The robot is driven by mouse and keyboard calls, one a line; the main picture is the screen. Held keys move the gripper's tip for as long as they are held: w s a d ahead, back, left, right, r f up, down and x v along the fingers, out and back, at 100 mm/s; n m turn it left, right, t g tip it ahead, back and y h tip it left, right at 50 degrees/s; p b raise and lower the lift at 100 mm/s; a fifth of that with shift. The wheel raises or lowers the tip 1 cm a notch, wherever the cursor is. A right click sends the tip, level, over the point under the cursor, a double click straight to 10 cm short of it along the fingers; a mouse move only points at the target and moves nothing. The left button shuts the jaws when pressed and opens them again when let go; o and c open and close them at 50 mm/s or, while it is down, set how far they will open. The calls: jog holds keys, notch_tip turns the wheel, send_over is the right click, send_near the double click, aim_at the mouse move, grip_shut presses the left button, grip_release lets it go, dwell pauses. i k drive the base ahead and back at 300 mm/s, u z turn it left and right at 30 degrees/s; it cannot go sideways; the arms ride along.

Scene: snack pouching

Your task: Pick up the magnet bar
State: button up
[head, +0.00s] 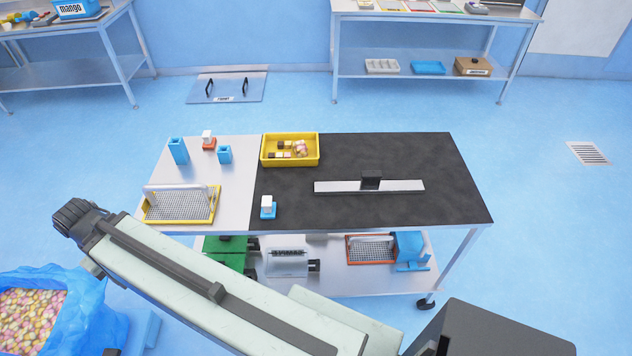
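The long silver bar with a black block at its middle, which looks like the magnet bar (400,186), lies flat on the black mat (420,160) covering the right part of the work table. Nothing touches it. My arm (215,290) crosses the lower left of the head view, well in front of and left of the bar. It ends in a dark ribbed joint at the left. I cannot make out gripper fingers there.
A yellow tray (264,160) of sweets stands at the mat's back left. A yellow-framed mesh grate (180,207) and blue cups (178,151) stand on the table's left part. A small white-and-blue block (267,211) sits near the mat's front left. Mat around the bar is clear.

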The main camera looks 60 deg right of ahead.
aim_at(370, 183)
jog(key=u, duration=0.3)
jog(key=k, duration=1.45)
jog(key=z, duration=0.65)
jog(key=i, duration=1)
jog(key=u, duration=0.05)
